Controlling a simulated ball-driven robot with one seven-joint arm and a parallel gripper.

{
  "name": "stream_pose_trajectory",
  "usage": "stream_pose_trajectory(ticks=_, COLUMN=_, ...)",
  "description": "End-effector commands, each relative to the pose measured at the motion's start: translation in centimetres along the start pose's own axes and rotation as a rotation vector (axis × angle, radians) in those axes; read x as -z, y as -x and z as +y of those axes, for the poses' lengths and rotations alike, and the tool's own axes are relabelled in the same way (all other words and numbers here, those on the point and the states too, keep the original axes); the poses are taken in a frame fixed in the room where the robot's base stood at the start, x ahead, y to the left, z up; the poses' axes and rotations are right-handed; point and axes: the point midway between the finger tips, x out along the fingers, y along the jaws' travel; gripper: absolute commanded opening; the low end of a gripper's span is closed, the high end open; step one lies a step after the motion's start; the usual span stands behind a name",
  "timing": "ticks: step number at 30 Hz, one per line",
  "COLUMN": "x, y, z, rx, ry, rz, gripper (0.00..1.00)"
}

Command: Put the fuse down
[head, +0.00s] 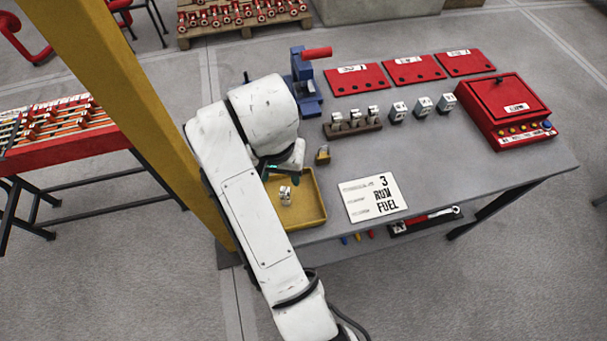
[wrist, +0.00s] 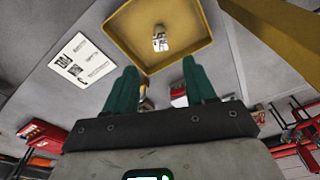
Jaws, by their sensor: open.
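A small white and grey fuse (head: 285,194) is in the yellow tray (head: 313,211) on the grey workbench. In the wrist view the fuse (wrist: 160,42) lies on the floor of the tray (wrist: 121,50), away from its walls. My gripper (wrist: 160,66) is open, its two teal fingers apart with nothing between them. In the head view my gripper (head: 279,168) is at the back of the tray, partly hidden by my arm. The fuse is apart from both fingers.
A brass padlock (head: 322,155) and a white card reading "3 RUN FUEL" (head: 374,197) are beside the tray. Behind stand a blue press (head: 305,85), a holder with fuses (head: 352,125), several loose blocks and a red box (head: 502,110). A yellow post (head: 130,100) rises at left.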

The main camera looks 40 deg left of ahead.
Motion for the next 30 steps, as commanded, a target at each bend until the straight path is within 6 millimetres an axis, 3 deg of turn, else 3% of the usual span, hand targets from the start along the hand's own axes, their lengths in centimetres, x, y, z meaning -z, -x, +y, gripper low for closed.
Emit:
stream_pose_trajectory(ticks=8, x=-0.1, y=-0.2, z=0.5, rx=0.001, ry=-0.005, rz=-0.003, gripper=0.55)
stream_pose_trajectory(ticks=11, x=-0.8, y=-1.7, z=3.3, rx=0.004, ry=-0.030, rz=-0.012, gripper=0.55)
stream_pose_trajectory(ticks=14, x=-2.5, y=-4.3, z=8.7, rx=0.014, ry=-0.079, rz=-0.023, gripper=0.55)
stream_pose_trajectory(ticks=18, x=-7.5, y=-7.8, z=18.2, rx=0.025, ry=-0.173, rz=-0.032, gripper=0.55)
stream_pose_trajectory(ticks=20, x=-10.3, y=-8.9, z=21.9, rx=0.026, ry=-0.215, rz=-0.032, gripper=0.55)
stream_pose_trajectory(ticks=24, x=-18.0, y=-10.3, z=29.2, rx=0.017, ry=-0.315, rz=-0.028, gripper=0.55)
stream_pose_trajectory(ticks=27, x=-24.1, y=-10.4, z=33.0, rx=0.000, ry=-0.386, rz=-0.026, gripper=0.55)
stream_pose_trajectory(ticks=30, x=-29.8, y=-9.9, z=35.5, rx=-0.023, ry=-0.446, rz=-0.027, gripper=0.55)
